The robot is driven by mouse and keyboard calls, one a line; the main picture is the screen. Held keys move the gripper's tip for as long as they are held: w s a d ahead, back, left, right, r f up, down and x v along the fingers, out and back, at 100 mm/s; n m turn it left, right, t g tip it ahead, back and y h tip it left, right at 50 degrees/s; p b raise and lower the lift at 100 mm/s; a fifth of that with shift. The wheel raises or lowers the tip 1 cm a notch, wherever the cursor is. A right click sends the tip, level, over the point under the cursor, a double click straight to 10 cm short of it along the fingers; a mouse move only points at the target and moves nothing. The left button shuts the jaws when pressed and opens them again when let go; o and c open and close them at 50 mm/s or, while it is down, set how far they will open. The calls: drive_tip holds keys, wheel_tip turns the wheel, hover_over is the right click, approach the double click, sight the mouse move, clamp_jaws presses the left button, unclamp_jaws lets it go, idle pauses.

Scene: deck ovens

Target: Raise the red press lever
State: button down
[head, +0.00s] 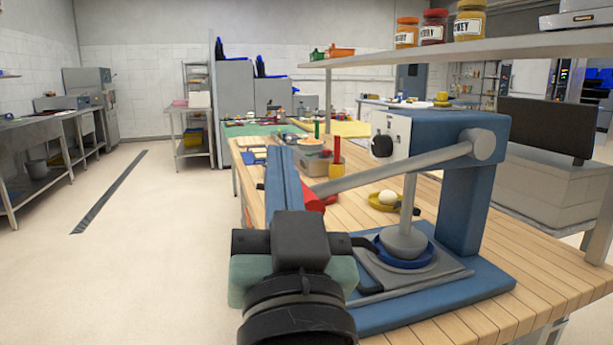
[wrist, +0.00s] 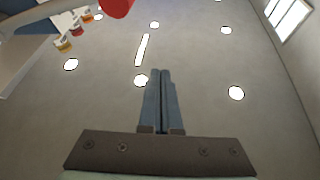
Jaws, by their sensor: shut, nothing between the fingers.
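The blue press (head: 462,200) stands on the wooden worktop, with a grey round plunger (head: 405,242) over a dark blue dish. Its grey lever arm (head: 395,172) slopes down leftward from the pivot to the red press lever handle (head: 314,197). My gripper (head: 281,152) is in front of and left of the handle, its blue fingers shut and empty. The fingers partly overlap the handle in the head view; I cannot tell whether they touch. In the wrist view the shut fingers (wrist: 160,72) point up at the ceiling, and the red handle (wrist: 118,7) shows at the top, left of the tips.
The wooden worktop (head: 500,305) holds a yellow plate (head: 386,203) with a white ball and containers beyond the press. A shelf (head: 440,47) with several jars overhangs the back right. The floor (head: 130,250) to the left is clear.

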drive_tip(key=w+a+f+m+g+y+p, duration=0.3)
drive_tip(key=w+f+m+g+y+p, duration=0.45)
drive_tip(key=p, duration=1.45)
drive_tip(key=s+d+f+m+t+h, duration=0.1)
drive_tip(key=s+d+f+m, duration=0.3)
drive_tip(key=m, duration=0.6)
drive_tip(key=s+d+f+m+t+h, duration=0.2)
drive_tip(key=d+m, duration=0.4)
drive_tip(key=m, duration=0.5)
wheel_tip(320, 180, down, 3)
drive_tip(key=shift+s+d+r+t, duration=0.1)
drive_tip(key=shift+s+d+t, duration=0.35)
drive_tip(key=shift+s, duration=0.8)
drive_tip(key=shift+a, duration=0.15)
